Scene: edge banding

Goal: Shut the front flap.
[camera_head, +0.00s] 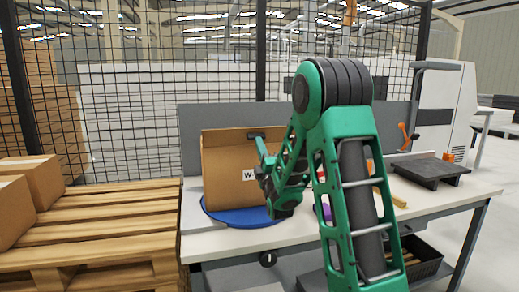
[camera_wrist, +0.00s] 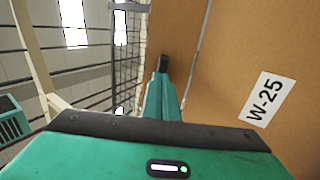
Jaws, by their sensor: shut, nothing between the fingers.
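A cardboard box (camera_head: 228,184) with a white W-25 label stands on a blue round plate on the table. The box's labelled side also fills the right of the wrist view (camera_wrist: 232,62). A thin pale line runs beside a narrower strip of cardboard there, which may be the front flap (camera_wrist: 178,32); I cannot tell its angle. My gripper (camera_head: 256,136) is shut and empty at the box's upper edge. In the wrist view its dark fingertips (camera_wrist: 164,63) overlap the cardboard strip; I cannot tell whether they touch it. My arm hides the box's right side.
The blue round plate (camera_head: 238,217) lies on the white table (camera_head: 255,238). A grey panel (camera_head: 190,135) stands behind. A dark flat device (camera_head: 430,170) and an orange-handled tool (camera_head: 408,134) are at right. A pallet with boxes (camera_head: 110,225) is left.

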